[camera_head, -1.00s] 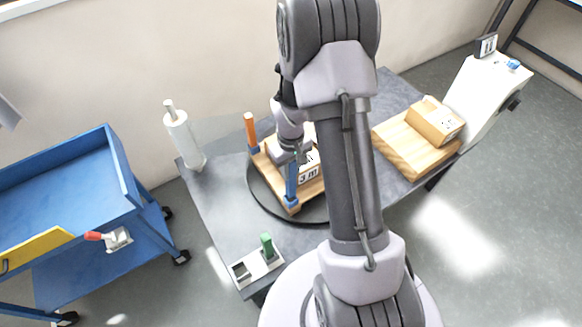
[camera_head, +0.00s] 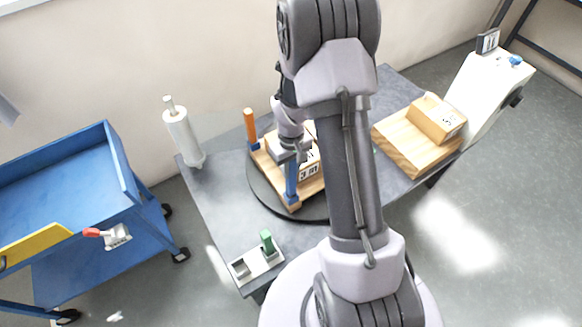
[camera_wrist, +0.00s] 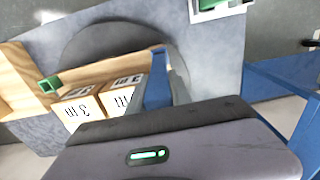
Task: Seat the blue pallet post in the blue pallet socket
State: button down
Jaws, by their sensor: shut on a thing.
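The blue pallet post (camera_head: 291,179) is upright at the front corner of the wooden pallet (camera_head: 313,194). My gripper (camera_head: 290,160) is shut on its upper part. In the wrist view the blue post (camera_wrist: 157,82) stands out between my grey fingers. The blue pallet socket (camera_head: 294,205) is at that front corner, directly below the post. I cannot tell whether the post's lower end is inside the socket or just above it. In the wrist view the socket is not clearly seen.
The pallet carries labelled boxes (camera_head: 309,170) and an orange post (camera_head: 249,126), on a dark round turntable (camera_head: 262,198). A white roll (camera_head: 183,137), a holder with a green post (camera_head: 267,241), and another wooden pallet (camera_head: 400,145) with a box stand around it. A blue cart (camera_head: 70,185) is left.

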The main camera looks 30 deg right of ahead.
aim_at(291, 178)
jog(key=shift+f+b, duration=2.1)
jog(key=shift+f, duration=0.5)
jog(key=c, duration=1.1)
grip_release()
notch_tip(291, 178, up, 18)
jog(key=p, duration=0.8)
jog(key=shift+f, duration=0.2)
